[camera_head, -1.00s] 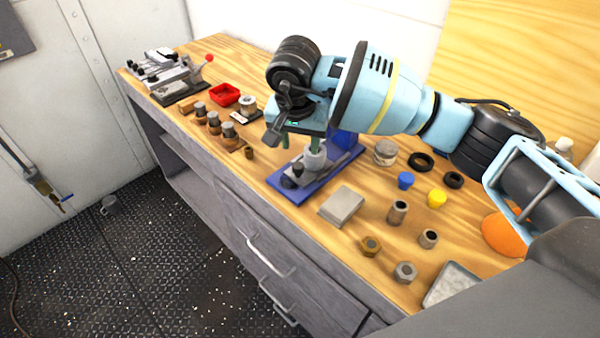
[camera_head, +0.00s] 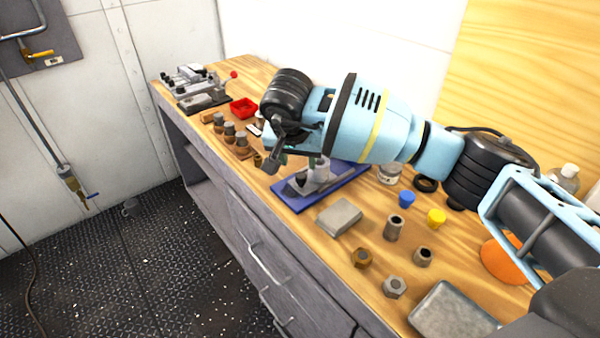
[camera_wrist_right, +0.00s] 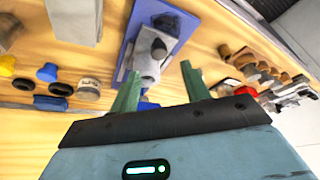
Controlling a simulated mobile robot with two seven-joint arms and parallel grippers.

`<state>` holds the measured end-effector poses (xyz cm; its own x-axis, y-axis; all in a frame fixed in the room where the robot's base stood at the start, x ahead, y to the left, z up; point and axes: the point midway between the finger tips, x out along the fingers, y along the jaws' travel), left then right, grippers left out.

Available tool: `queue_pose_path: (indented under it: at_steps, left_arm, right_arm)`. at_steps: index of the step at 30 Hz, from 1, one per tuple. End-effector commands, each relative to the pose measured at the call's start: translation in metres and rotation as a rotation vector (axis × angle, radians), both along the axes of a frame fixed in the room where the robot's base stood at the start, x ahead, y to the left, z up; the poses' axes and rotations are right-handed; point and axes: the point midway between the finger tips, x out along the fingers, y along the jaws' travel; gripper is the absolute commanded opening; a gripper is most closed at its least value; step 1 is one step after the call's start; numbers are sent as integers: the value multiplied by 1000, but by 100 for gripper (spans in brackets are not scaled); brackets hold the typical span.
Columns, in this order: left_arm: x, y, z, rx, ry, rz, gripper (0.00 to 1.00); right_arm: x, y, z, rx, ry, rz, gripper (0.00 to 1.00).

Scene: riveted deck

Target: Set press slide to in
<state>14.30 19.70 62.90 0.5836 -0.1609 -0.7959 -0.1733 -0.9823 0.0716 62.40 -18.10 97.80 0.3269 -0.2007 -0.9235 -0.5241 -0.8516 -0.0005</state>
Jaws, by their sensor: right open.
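The press is a dark blue base (camera_head: 292,202) with a grey slide assembly (camera_head: 318,176) on top. In the right wrist view the blue base (camera_wrist_right: 124,66) and grey slide part (camera_wrist_right: 150,64) lie just beyond the fingertips, with a black round part (camera_wrist_right: 159,48) on top. My right gripper (camera_head: 294,162) hangs over the press in the head view and hides part of it. In the wrist view its green fingers (camera_wrist_right: 160,84) are apart with nothing gripped between them. I cannot tell how far in the slide is. My left gripper is not in view.
A grey block (camera_head: 339,218), a blue plug (camera_head: 407,199), a yellow plug (camera_head: 436,218) and several nuts and bushings lie in front and right. A red tray (camera_head: 243,108) and a grey fixture (camera_head: 195,88) stand at the back left. The bench's front edge runs close by.

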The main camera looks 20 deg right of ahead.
Motion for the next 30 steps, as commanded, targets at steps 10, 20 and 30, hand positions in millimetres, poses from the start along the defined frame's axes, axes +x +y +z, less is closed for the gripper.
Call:
queue_pose_path:
  at_steps: [10,20,30]
  left_arm:
    - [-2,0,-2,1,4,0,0]
    - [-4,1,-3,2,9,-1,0]
    - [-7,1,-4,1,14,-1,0]
  right_arm:
    - [16,-10,-48,0,2,1,47]
    - [21,-13,-60,0,0,1,47]
    - [21,-13,-60,0,0,1,22]
